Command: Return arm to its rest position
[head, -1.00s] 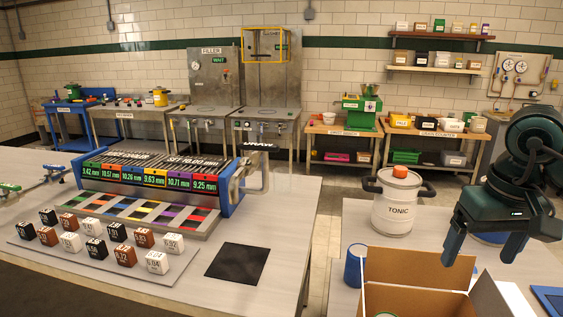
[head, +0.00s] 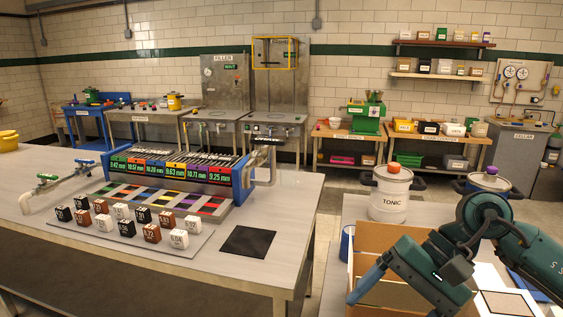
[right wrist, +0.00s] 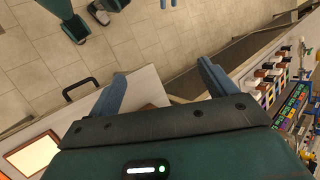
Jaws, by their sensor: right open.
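My right arm comes in from the right edge of the head view. Its blue-fingered gripper (head: 398,298) points down and left, in front of the open cardboard box, hiding part of it. In the right wrist view the two fingers (right wrist: 158,82) stand wide apart with nothing held between them. The tiled floor and a pale surface edge show beyond them.
An open cardboard box (head: 372,237) stands close by the right arm. A white TONIC pot (head: 388,205) and another pot with a purple knob (head: 489,178) stand behind. The left table (head: 120,250) bears a labelled sorter (head: 240,180) and several cubes.

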